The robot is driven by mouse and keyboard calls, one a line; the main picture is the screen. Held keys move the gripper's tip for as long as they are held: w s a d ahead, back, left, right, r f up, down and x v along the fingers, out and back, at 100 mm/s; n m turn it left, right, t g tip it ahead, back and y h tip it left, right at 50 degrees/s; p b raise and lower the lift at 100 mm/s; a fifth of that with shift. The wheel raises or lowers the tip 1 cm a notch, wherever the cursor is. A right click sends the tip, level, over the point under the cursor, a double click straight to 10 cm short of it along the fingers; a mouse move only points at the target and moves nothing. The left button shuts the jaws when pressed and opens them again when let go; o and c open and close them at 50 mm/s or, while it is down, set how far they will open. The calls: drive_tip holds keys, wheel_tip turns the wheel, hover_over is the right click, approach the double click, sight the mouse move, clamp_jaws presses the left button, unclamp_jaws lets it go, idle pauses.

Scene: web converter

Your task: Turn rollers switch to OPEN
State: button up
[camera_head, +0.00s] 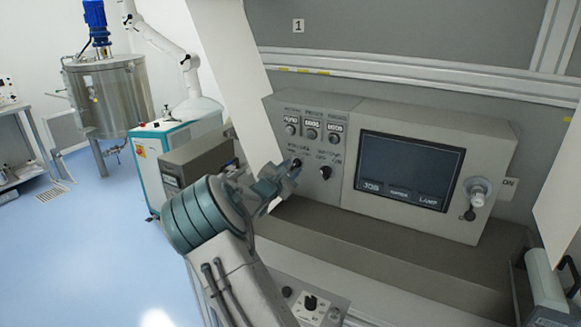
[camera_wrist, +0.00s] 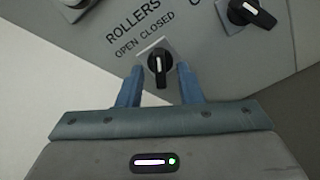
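The rollers switch (camera_wrist: 159,63) is a black rotary knob with a white pointer line on a pale square plate. Its label reads ROLLERS, with OPEN and CLOSED below it. The pointer stands upright in the wrist view; relative to the tilted lettering it leans toward CLOSED. My gripper (camera_wrist: 160,77) is open, with one blue finger at each side of the knob's lower part and a gap showing on both sides. In the head view, my gripper (camera_head: 289,174) is at the left of the control panel and covers most of the rollers switch (camera_head: 297,162).
A second black knob (camera_wrist: 250,12) sits right of the rollers switch; it also shows in the head view (camera_head: 325,172). Three labelled switches (camera_head: 312,133) are above. A dark screen (camera_head: 408,168) and a round knob (camera_head: 477,193) are at right. A white panel (camera_head: 232,80) stands at left.

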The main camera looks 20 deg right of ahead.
drive_tip(key=shift+w+d, duration=0.15)
drive_tip(key=shift+d, duration=0.05)
drive_tip(key=shift+c, duration=0.3)
clamp_jaws()
drive_tip(key=shift+n, duration=0.4)
drive_tip(key=n+p, duration=0.1)
drive_tip(key=n, duration=0.4)
drive_tip(key=shift+n, duration=0.3)
drive_tip(key=n+p, duration=0.3)
drive_tip(key=n, duration=0.2)
drive_tip(key=shift+n, duration=0.4)
